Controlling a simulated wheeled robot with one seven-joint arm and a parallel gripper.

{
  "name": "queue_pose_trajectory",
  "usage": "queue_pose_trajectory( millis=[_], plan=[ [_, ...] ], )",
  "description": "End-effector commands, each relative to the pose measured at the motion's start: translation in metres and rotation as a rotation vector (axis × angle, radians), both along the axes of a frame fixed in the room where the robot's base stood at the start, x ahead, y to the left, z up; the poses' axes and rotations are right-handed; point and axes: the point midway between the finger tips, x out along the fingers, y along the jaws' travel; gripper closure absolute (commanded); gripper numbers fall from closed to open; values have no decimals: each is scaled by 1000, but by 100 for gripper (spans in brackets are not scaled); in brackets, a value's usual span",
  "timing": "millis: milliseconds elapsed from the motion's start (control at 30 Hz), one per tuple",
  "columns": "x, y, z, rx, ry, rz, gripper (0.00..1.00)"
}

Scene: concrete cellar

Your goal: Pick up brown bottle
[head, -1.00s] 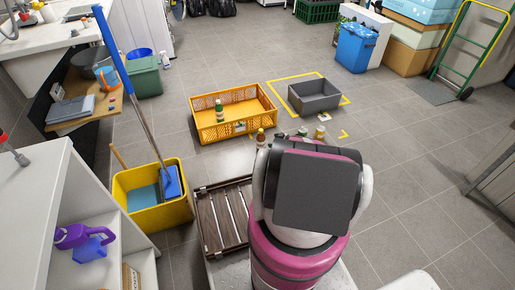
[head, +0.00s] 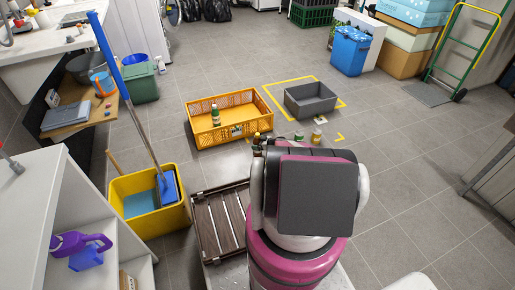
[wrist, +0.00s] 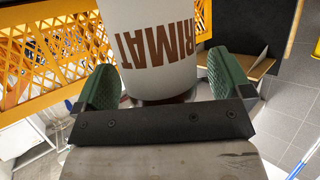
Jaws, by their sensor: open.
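In the wrist view, a bottle (wrist: 158,45) with a white label and brown lettering, printed upside down in this picture, stands between the fingers of my gripper (wrist: 160,68). A dark brown strip shows at the label's near end. The green-padded fingers are open, one on each side; contact cannot be told. In the head view, a brown bottle with a yellow-orange cap (head: 257,137) shows just in front of my body, its lower part hidden. My gripper is hidden behind my own body there.
A yellow crate (head: 190,134) holds a green bottle (head: 215,114). A grey bin (head: 312,105) stands inside yellow floor tape. A pale bottle (head: 316,134) and a green item (head: 299,135) are nearby. A mop bucket (head: 150,222) and slatted pallet (head: 218,222) are at left.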

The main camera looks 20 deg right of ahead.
Motion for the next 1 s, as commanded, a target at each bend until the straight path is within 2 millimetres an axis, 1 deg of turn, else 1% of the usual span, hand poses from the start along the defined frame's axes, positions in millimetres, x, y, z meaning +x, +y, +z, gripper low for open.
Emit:
queue_pose_trajectory(
  millis=[33, 233, 267, 300, 367, 400, 433, 767, 1000],
  plan=[
    [2, 2, -2, 0, 0, 0, 3],
    [2, 2, -1, 0, 0, -1, 3],
    [2, 2, -1, 0, 0, -1, 10],
    [2, 2, -1, 0, 0, -1, 23],
    [2, 2, -1, 0, 0, -1, 42],
    [2, 2, -1, 0, 0, -1, 55],
    [2, 2, -1, 0, 0, -1, 65],
    [2, 2, 0, 0, 0, 0, 66],
    [1, 2, 9, -1, -1, 0, 66]
  ],
)
